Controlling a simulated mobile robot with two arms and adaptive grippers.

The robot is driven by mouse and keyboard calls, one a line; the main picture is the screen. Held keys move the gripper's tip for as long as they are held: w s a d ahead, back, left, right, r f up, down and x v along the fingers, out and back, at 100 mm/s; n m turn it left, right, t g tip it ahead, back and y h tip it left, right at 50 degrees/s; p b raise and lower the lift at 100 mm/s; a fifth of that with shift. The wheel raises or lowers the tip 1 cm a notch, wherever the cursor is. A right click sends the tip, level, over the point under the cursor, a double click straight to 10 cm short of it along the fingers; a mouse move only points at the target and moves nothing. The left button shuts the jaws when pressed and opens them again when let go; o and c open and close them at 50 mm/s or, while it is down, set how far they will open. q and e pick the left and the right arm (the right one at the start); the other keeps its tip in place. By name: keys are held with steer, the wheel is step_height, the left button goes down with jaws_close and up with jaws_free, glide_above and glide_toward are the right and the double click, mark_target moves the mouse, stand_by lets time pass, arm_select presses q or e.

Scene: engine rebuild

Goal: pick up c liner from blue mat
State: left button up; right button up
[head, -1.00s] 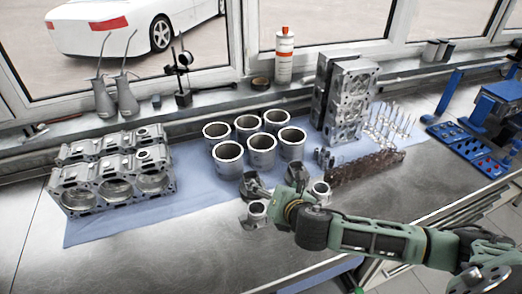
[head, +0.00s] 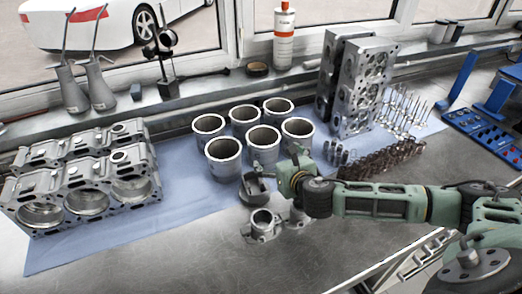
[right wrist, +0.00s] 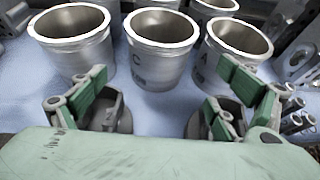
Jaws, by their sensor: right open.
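The C liner is an open grey metal cylinder marked "C" (right wrist: 152,60), in the middle of the nearest liners in the right wrist view. In the head view it appears to be the middle liner of the front row (head: 258,157), upright on the blue mat (head: 185,205). My right gripper (right wrist: 163,88) is open and empty. Its green fingers are spread in front of the C liner, on its near side, and no contact shows. In the head view the right gripper (head: 278,166) is just in front of the liners. My left gripper is out of view.
Liner A (right wrist: 218,68) stands right of C, another liner (right wrist: 75,55) left, others behind. Pistons (head: 262,224) stand near the gripper. An engine block (head: 85,180) is at left; cylinder heads (head: 350,90) and a camshaft (head: 385,160) are at right.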

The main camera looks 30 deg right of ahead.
mark_target(269, 153)
steer(key=p+x, duration=0.1)
steer(key=x, duration=0.5)
steer(key=shift+w, duration=0.15)
steer(key=shift+p+x, duration=0.5)
steer(key=shift+x, duration=0.25)
steer(key=shift+f+x, duration=0.2)
steer(key=shift+x, duration=1.85)
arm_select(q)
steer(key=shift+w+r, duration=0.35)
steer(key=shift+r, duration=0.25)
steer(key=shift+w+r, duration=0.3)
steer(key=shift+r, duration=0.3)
arm_select(e)
steer(key=shift+a, duration=0.1)
steer(key=shift+r, duration=0.1)
steer(key=c, duration=1.3)
